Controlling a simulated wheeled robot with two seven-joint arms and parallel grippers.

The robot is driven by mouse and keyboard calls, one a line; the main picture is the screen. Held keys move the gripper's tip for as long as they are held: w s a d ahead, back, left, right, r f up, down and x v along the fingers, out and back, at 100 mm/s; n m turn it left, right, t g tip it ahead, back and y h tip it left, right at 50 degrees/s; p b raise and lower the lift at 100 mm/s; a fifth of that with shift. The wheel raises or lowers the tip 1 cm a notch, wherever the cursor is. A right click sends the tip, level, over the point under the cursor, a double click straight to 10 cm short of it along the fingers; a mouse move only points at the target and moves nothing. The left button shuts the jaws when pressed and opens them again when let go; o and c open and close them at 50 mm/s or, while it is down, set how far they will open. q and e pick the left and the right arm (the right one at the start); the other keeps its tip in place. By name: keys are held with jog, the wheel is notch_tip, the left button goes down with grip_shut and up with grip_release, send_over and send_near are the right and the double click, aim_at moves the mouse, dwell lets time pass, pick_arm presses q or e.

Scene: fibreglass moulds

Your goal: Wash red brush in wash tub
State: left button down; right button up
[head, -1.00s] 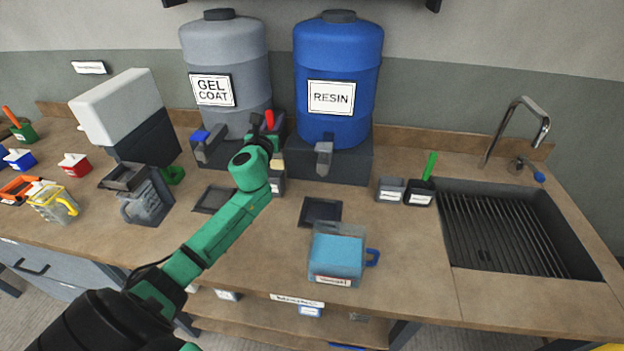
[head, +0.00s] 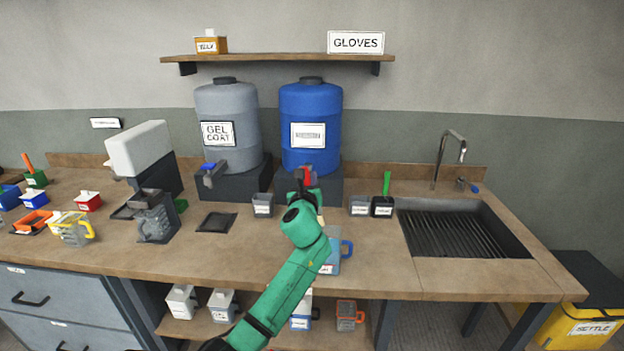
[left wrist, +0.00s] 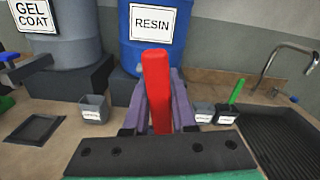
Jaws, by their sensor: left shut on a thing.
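My left gripper (head: 304,184) is shut on the red brush (head: 308,174), held up above the bench in front of the blue resin drum. In the left wrist view the red handle (left wrist: 157,88) stands upright between the jaws; its bristle end is hidden there. In the head view a pale bit of bristle shows beside my arm. A clear tub of blue liquid with a blue handle (head: 346,248), likely the wash tub, stands at the bench front, mostly hidden behind my arm. Its label cannot be read. My right gripper is not in view.
An empty grey holder (head: 263,206) stands left of my arm, near a dark flat tray (head: 216,222). Right are a grey cup (head: 359,206) and a black cup with a green brush (head: 386,184). The sink (head: 460,230) is further right. The resin drum (head: 310,110) stands behind.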

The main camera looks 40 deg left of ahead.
pick_arm(q)
notch_tip(320, 180, down, 12)
jog(key=d+b, duration=0.1)
jog(key=b, duration=0.8)
jog(key=shift+d+r, duration=0.15)
jog(key=shift+r, duration=0.1)
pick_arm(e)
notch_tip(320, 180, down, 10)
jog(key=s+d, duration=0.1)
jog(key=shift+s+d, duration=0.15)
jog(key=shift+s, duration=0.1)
